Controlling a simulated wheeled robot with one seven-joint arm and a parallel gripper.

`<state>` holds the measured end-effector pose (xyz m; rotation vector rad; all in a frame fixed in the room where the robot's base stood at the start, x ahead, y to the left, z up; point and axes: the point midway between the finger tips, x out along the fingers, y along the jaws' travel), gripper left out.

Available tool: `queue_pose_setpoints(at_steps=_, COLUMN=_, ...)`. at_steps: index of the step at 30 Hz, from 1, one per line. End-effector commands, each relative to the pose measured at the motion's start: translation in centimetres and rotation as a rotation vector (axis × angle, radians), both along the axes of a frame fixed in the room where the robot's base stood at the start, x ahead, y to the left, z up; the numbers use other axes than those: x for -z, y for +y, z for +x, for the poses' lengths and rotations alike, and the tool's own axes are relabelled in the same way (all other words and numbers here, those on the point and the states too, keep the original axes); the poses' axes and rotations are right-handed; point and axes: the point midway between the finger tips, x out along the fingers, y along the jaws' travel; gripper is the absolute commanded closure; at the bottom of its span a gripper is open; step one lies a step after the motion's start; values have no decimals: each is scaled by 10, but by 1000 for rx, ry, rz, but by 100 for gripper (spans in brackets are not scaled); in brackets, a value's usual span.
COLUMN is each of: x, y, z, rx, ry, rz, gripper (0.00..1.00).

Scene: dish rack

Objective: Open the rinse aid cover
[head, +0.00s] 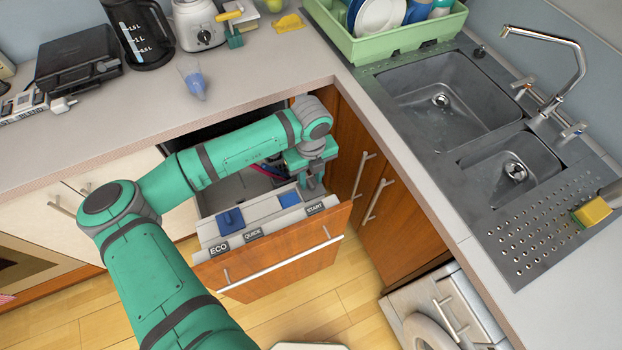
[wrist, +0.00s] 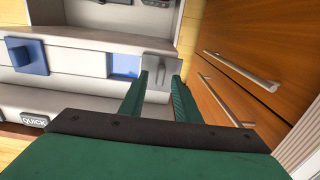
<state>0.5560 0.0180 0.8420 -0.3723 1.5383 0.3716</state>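Just right of the recess is a grey cover with a small raised handle (wrist: 158,70). No label shows which one is the rinse aid cover. My gripper (wrist: 160,78) is open, its fingertips apart on either side of the grey handle; contact cannot be told. In the head view my gripper (head: 312,183) partly hides this spot.
The door has ECO, QUICK and START buttons (head: 316,208) along its edge and a long bar handle (head: 280,264). Wooden cabinet fronts with metal handles (head: 375,200) stand close on the right. The counter (head: 110,135) edge is behind my arm.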

Motion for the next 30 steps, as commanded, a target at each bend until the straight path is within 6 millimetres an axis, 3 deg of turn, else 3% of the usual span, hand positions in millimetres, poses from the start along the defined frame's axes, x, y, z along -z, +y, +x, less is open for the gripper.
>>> queue_pose_setpoints(at_steps=9, x=-59, y=-1, z=0, rx=2, ry=-3, rz=-1, gripper=70)
queue_pose_setpoints(at_steps=15, x=-86, y=0, z=0, rx=1, ry=-2, rz=0, gripper=70)
queue_pose_setpoints(at_steps=21, x=-97, y=0, z=-1, rx=0, ry=0, rz=-1, gripper=70)
queue_pose_setpoints(at_steps=30, x=-97, y=0, z=-1, rx=0, ry=0, rz=0, gripper=70)
